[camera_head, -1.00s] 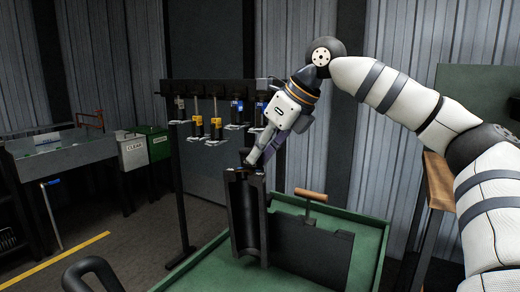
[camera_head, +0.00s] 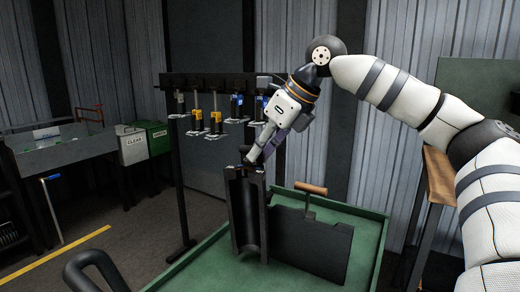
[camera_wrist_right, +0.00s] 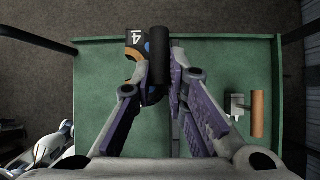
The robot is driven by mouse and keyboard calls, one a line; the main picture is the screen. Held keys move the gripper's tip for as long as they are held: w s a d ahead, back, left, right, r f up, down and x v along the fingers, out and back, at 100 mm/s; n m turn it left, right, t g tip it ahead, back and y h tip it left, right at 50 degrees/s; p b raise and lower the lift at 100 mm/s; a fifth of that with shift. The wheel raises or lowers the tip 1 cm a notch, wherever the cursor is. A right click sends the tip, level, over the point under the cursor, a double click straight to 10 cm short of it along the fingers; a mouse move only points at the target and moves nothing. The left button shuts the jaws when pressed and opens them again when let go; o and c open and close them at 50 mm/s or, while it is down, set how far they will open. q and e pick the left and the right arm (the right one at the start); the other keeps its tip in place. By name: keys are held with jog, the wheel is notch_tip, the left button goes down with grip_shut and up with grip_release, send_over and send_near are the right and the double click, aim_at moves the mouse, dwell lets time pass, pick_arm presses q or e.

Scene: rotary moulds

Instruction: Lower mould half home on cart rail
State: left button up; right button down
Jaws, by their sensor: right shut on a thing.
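The mould half (camera_head: 248,218) is a tall, dark half-cylinder shell with its hollow facing my head camera. It is upright over the green cart tray. In the right wrist view its dark top (camera_wrist_right: 134,62) shows a white 4. My right gripper (camera_head: 254,160) reaches down to its top end from above. In the wrist view the purple-padded fingers (camera_wrist_right: 165,88) are closed on a dark part at the top of the mould half. Whether its foot touches the cart is unclear, and no rail can be made out.
A dark plate (camera_head: 312,242) with a wooden handle stands right of the mould half in the green tray (camera_head: 372,240). A rack of hanging tools (camera_head: 215,84) stands behind. A black curved handle (camera_head: 90,268) is at the front left.

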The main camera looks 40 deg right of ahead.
jog(key=shift+s+a+f, duration=0.1)
jog(key=shift+f, duration=0.8)
dwell(1.0)
jog(key=c, duration=1.5)
grip_release()
jog(key=shift+f, duration=0.15)
jog(key=v, duration=1.2)
jog(key=shift+r, duration=3.55)
